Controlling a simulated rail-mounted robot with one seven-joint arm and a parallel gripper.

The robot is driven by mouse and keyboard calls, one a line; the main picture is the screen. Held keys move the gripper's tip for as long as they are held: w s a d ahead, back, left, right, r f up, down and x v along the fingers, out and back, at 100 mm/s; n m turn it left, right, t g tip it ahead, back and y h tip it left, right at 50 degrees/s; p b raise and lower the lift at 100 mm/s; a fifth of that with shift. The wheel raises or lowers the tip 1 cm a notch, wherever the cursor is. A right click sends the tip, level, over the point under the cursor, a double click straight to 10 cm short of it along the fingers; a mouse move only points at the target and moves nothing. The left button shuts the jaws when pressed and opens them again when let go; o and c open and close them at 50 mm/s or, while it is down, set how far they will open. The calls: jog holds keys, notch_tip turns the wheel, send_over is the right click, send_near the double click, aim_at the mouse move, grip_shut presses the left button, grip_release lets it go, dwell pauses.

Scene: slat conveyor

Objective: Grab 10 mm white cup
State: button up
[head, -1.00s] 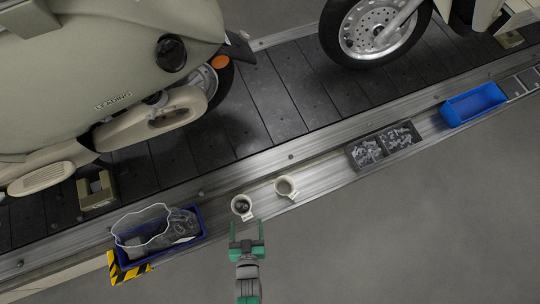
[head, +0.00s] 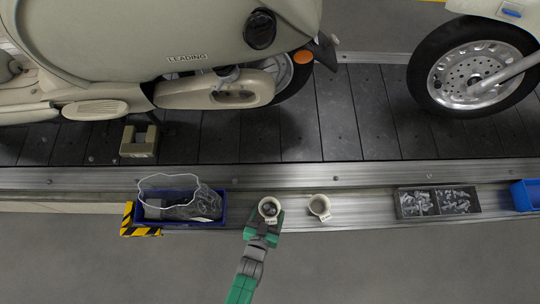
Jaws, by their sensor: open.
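Two white cups stand on the metal ledge beside the conveyor in the head view. The left cup (head: 269,205) holds dark round pieces. The right cup (head: 319,204) stands a short way to its right, and its inside looks greyish. Both have a small label at the front, too small to read, so I cannot tell which is the 10 mm one. My gripper (head: 265,217) is open at the near side of the left cup, with its green fingers reaching along both sides of that cup. I cannot tell if they touch it.
A blue bin (head: 222,216) with a clear bag (head: 185,205) is left of the cups, by a yellow-black striped block (head: 136,229). Right are a grey tray (head: 436,213) of small parts and another blue bin (head: 520,195). Scooters stand on the slats behind.

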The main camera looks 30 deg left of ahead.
jog(key=shift+s, duration=0.3)
jog(key=c, duration=1)
notch_tip(320, 180, up, 10)
jog(key=p, duration=0.6)
jog(key=shift+r+p, duration=0.1)
jog(key=shift+p, duration=0.3)
jog(key=shift+c, duration=0.2)
